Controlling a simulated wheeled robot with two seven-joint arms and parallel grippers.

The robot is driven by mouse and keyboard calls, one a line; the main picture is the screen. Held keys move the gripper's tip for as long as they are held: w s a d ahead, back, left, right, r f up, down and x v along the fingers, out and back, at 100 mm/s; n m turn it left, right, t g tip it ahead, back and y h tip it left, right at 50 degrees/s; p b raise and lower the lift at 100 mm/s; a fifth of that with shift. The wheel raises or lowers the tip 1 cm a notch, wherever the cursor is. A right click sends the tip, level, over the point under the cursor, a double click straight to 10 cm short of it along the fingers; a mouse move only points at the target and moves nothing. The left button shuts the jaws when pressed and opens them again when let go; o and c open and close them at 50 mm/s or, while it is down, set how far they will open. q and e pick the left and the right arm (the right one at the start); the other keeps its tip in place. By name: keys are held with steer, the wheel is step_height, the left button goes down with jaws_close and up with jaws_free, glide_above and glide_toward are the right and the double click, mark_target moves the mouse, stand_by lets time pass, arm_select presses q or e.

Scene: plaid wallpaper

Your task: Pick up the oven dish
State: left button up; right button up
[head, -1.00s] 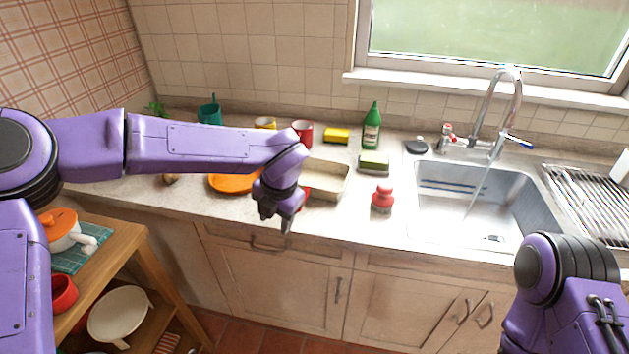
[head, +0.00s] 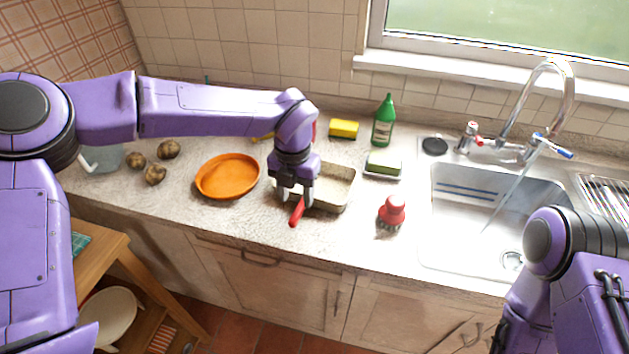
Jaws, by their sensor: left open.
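The oven dish (head: 341,196), a beige rectangular dish with a shallow rim, lies on the counter in the middle of the head view. My left gripper (head: 293,198) is open and points down over the dish's left end. Its fingers and wrist hide that end and part of the rim. I cannot tell whether the fingers touch the dish. A red handle-like thing (head: 297,212) shows just below the fingers. My right arm comes in at the lower right, with its gripper out of sight.
An orange round dish (head: 228,175) lies left of the gripper, with several potatoes (head: 155,174) beyond. A red-topped brush (head: 392,210), a green sponge on a dish (head: 383,164), a green bottle (head: 384,122) and a yellow sponge (head: 343,128) stand around. The sink (head: 470,245) is at right.

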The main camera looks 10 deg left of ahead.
mark_target(297, 211)
arm_select(q)
steer(key=shift+s+f, duration=0.25)
steer(key=shift+f, duration=0.7)
steer(key=f+p, duration=0.1)
steer(key=f, duration=0.1)
steer(key=f+p, duration=0.1)
steer(key=f, duration=0.2)
steer(key=shift+w+f, duration=0.2)
steer(key=shift+f, duration=0.05)
jaws_close()
